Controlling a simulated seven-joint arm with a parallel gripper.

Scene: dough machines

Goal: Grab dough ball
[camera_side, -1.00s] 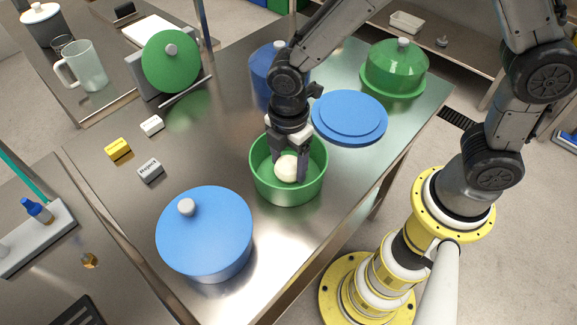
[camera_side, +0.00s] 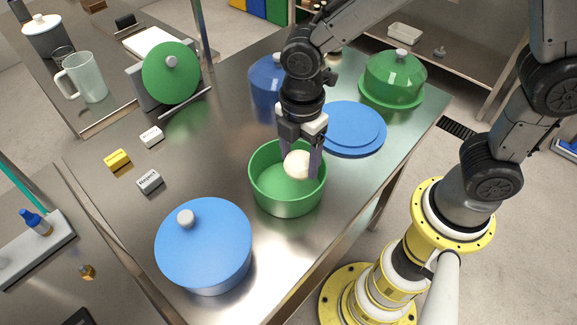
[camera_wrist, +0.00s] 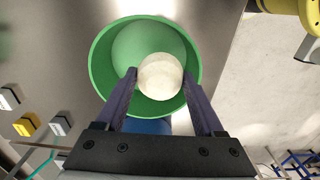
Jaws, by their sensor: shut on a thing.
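The cream-white dough ball (camera_side: 298,164) is between the fingers of my gripper (camera_side: 299,166). My gripper is shut on it and holds it above the right part of the open green pot (camera_side: 272,195). In the wrist view the ball (camera_wrist: 161,77) sits between the two dark fingertips (camera_wrist: 160,75), with the green pot's rim (camera_wrist: 98,70) around it below. The part of the pot's floor that shows is bare.
A blue lidded pot (camera_side: 204,245) stands at the front left. A flat blue lid (camera_side: 350,129) lies to the right, near a green domed container (camera_side: 393,80). Another blue pot (camera_side: 265,80) is behind my arm. Small yellow (camera_side: 117,160) and white blocks lie left.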

